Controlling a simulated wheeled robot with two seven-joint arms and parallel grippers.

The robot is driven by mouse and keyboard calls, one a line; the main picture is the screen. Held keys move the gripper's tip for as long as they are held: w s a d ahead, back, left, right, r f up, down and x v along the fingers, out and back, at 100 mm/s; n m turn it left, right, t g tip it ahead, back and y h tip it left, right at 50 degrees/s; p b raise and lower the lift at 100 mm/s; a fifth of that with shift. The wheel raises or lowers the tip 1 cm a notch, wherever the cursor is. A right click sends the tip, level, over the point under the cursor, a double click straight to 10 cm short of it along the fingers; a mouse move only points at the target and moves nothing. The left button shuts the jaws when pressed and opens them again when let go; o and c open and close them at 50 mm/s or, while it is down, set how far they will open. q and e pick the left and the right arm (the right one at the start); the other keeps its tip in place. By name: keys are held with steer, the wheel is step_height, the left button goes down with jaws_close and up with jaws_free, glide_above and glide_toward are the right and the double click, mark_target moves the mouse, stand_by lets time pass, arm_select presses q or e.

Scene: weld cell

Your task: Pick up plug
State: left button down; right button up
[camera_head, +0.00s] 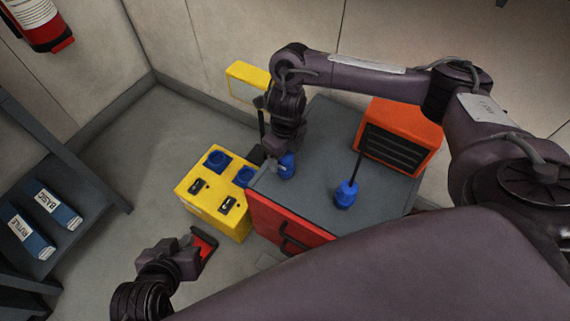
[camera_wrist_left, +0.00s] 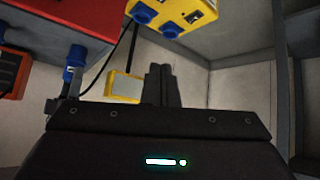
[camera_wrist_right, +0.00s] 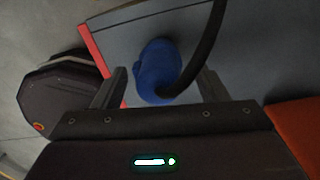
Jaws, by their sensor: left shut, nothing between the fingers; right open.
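A blue plug (camera_head: 286,168) is near the left edge of the grey top of a red cabinet, directly under my right gripper (camera_head: 284,152). In the right wrist view the blue plug (camera_wrist_right: 155,70), with a thick black cable, shows between the two spread fingers of the open gripper. I cannot tell whether the fingers touch it. A second blue plug (camera_head: 346,194) with a black cable stands further right on the same top. My left gripper (camera_head: 203,250) is low at the left, apart from the plugs; its fingers (camera_wrist_left: 160,84) are shut and empty.
The red cabinet (camera_head: 268,222) has a yellow box (camera_head: 213,207) with blue sockets beside it on the left. An orange vented unit (camera_head: 401,133) stands on the cabinet's back right. A dark shelf with blue boxes (camera_head: 60,205) is at the far left.

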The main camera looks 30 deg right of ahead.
steer(key=shift+f, duration=0.6)
arm_select(q)
steer(key=w+r, duration=0.1)
steer(key=w+r+t, duration=0.1)
steer(key=w+d+r+t+h, duration=0.1)
steer(key=r, duration=0.1)
steer(key=shift+w+r, duration=0.1)
steer(key=shift+w, duration=0.2)
arm_select(e)
steer(key=c, duration=1.2)
